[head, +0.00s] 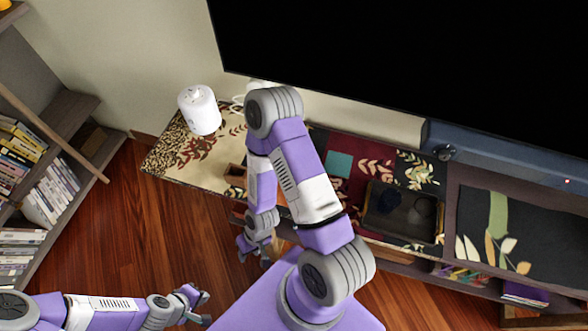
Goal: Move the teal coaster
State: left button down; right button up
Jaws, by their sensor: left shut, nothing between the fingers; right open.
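The teal coaster (338,164) is a flat square lying on the patterned runner of the low cabinet, just right of my raised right arm. It is in plain sight, with nothing on it. My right gripper (254,257) is open and empty in front of the cabinet's front edge, below and left of the coaster. My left gripper (203,299) is shut and empty, low over the floor side at the bottom left, far from the coaster.
A dark tray (371,229) with dark items stands right of the coaster. A white cylinder (199,109) stands at the cabinet's left end, near a small wooden box (236,174). A television (400,60) and soundbar (500,157) are behind. A bookshelf (75,112) stands left.

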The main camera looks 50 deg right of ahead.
aim_at(338, 164)
jog(key=u, duration=0.1)
jog(key=k, duration=0.45)
jog(key=z, duration=2.35)
